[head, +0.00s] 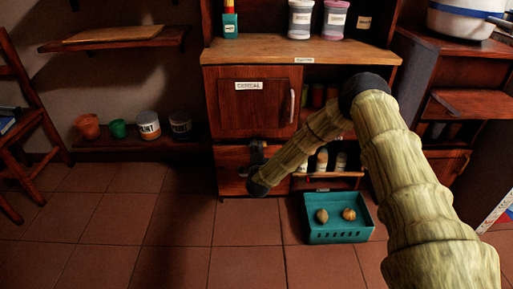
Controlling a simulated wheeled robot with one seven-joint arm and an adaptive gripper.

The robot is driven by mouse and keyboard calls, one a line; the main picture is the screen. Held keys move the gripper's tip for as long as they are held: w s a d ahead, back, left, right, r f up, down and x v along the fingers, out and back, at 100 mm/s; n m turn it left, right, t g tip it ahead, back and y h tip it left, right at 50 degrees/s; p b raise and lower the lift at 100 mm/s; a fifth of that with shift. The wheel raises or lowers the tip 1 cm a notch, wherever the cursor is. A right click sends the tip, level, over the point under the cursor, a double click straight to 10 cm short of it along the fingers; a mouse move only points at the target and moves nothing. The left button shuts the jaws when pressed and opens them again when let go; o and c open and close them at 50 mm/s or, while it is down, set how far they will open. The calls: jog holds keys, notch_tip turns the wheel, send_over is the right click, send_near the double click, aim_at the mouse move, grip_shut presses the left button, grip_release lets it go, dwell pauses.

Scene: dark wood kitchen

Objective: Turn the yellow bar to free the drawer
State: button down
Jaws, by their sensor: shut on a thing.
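The drawer (232,160) is a reddish wood front low in the cabinet, below the cupboard door, and it is closed. My gripper (257,147) is dark and small in this view. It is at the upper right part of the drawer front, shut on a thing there. My arm's wrist covers the area just below and to the right of it. I cannot make out the yellow bar; the spot where the jaws close is too small and dark, and partly hidden by my arm.
A cupboard door (250,108) with a pale handle is above the drawer. Open shelves with several jars (322,160) are to the right, partly behind my arm. A teal crate (340,237) holding two round items stands on the floor. Tiled floor at left front is clear.

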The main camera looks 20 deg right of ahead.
jog(key=shift+a, duration=0.1)
jog(key=c, duration=1.4)
grip_release()
jog(key=v, duration=1.2)
